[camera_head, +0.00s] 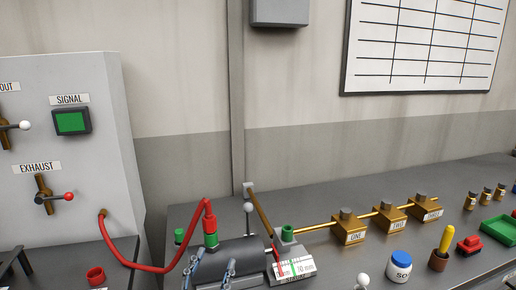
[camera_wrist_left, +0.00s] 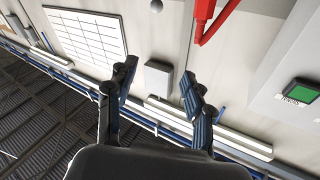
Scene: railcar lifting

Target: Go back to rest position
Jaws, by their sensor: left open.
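My left gripper (camera_head: 213,262) shows at the bottom of the head view, in front of the dark cylinder (camera_head: 240,250) on the bench. In the left wrist view my left gripper (camera_wrist_left: 157,80) has its two dark fingers spread apart with nothing between them. A red hose (camera_head: 150,268) runs from the grey cabinet to a red connector (camera_head: 210,223) above a green fitting, behind the gripper; it also shows at the top of the left wrist view (camera_wrist_left: 215,25). I cannot tell the gap between gripper and cylinder. My right gripper is not in view.
The grey cabinet (camera_head: 75,150) with a green SIGNAL panel (camera_head: 71,122) stands at left. On the bench stand a gauge marked in mm (camera_head: 295,269), brass blocks (camera_head: 349,229), a blue-and-white jar (camera_head: 400,266) and a green tray (camera_head: 499,229). A whiteboard (camera_head: 425,45) hangs behind.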

